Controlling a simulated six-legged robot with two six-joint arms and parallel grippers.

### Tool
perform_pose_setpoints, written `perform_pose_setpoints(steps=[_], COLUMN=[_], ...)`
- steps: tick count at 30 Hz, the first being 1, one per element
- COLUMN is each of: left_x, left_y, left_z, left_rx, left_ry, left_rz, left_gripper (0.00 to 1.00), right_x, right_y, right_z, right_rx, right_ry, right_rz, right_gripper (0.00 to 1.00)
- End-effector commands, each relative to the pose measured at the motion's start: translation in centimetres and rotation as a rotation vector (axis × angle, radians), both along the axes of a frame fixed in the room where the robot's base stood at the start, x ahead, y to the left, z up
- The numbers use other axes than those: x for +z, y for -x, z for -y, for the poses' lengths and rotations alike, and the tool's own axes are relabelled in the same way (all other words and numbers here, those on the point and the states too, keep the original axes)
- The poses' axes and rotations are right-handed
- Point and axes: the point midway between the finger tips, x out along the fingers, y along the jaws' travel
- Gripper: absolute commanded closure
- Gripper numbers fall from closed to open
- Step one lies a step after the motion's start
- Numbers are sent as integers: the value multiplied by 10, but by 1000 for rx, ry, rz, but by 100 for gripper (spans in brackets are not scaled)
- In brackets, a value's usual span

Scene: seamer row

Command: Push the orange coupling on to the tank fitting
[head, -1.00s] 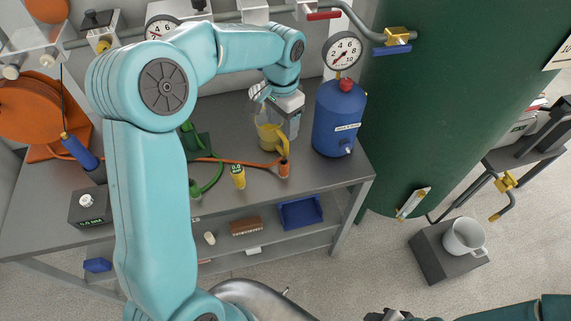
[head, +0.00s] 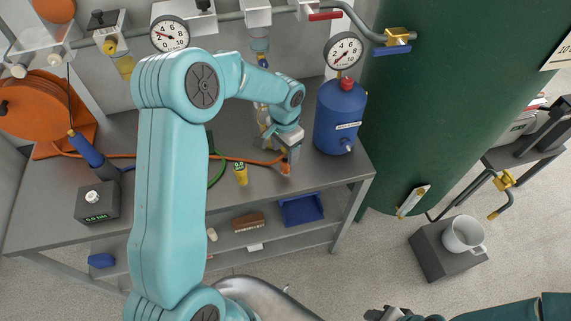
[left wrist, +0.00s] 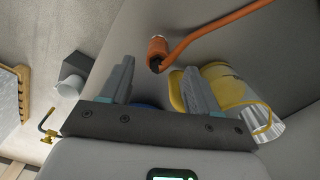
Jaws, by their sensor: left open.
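The orange coupling (head: 286,168) is on the end of the orange hose, standing on the grey bench. In the left wrist view the coupling (left wrist: 157,47) is just beyond my left fingertips, roughly in line with the gap. My left gripper (head: 288,153) is open and points down at the coupling; nothing shows between its fingers (left wrist: 158,68). The blue tank (head: 338,118) stands to the right, with its small fitting (head: 347,145) low on its front, free of any hose. Only a dark tip of my right gripper (head: 386,314) shows at the bottom edge.
A yellow marked object (head: 240,174) and a green hose (head: 218,172) are left of the coupling. A pressure gauge (head: 343,50) is above the tank. The bench front right is clear.

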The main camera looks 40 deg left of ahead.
Motion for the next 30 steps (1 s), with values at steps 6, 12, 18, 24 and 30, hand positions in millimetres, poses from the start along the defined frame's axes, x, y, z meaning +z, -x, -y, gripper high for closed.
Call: perform_pose_setpoints(steps=[6,12,18,24,30], left_x=[-18,-47,-52,-52,-51], left_y=[2,1,1,1,1], left_z=[2,3,3,3,3], left_rx=[-1,0,0,0,0], left_ry=[0,1,1,1,1], left_rz=[-6,-2,0,0,0], left_gripper=[39,39,39,39,96], right_x=[13,19,18,18,18], right_y=[0,0,0,0,0], right_z=[0,0,0,0,0], right_rx=[0,0,0,0,0], right_ry=[0,0,0,0,0], right_rz=[0,0,0,0,0], right_gripper=[57,57,57,57,57])
